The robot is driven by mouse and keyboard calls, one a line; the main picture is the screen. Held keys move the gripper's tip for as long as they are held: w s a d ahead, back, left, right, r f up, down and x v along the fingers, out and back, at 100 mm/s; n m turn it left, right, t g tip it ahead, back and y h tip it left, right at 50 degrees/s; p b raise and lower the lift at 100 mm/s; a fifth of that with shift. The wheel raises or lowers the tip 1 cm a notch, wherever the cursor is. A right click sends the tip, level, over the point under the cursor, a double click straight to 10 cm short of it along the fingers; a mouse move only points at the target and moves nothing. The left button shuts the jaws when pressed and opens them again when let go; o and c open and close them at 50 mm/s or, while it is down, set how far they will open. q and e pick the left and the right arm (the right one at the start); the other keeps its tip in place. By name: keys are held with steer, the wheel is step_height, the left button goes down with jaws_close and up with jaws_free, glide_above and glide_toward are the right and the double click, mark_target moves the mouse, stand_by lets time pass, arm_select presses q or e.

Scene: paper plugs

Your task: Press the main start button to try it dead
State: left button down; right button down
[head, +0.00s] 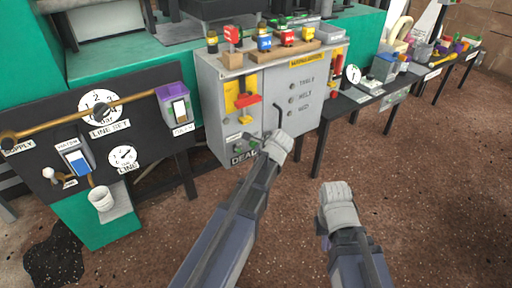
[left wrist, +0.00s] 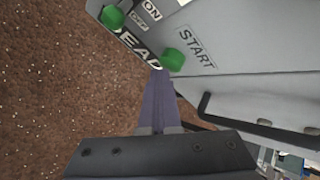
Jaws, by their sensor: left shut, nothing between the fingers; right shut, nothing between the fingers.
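The grey cabinet (head: 215,130) carries a green button (left wrist: 173,59) beside a START label (left wrist: 197,47). Another green button (left wrist: 112,17) sits near ON and OFF labels. A DEAD label (left wrist: 138,47) lies between them; it also shows low on the cabinet in the head view (head: 243,158). My left gripper (head: 263,150) is shut and empty at the cabinet's lower front. In the left wrist view its fingertips (left wrist: 157,74) are just beside the START button; I cannot tell whether they touch it. My right gripper (head: 337,190) is shut and empty, over the floor, away from the cabinet.
A black handle (left wrist: 205,106) juts from the cabinet close to my left gripper. A red lever (head: 248,100) on yellow is higher up. A black gauge board (head: 60,105) stands left. Tables (head: 350,102) with tools run right. The brown floor (head: 430,190) is clear.

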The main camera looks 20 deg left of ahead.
arm_select(q)
steer(key=shift+s+d, duration=0.6)
steer(key=shift+d, duration=0.1)
stand_by(0.3)
steer(key=shift+s+d, duration=0.75)
steer(key=shift+d, duration=0.25)
steer(key=shift+s+d, duration=0.75)
steer(key=shift+d, duration=0.2)
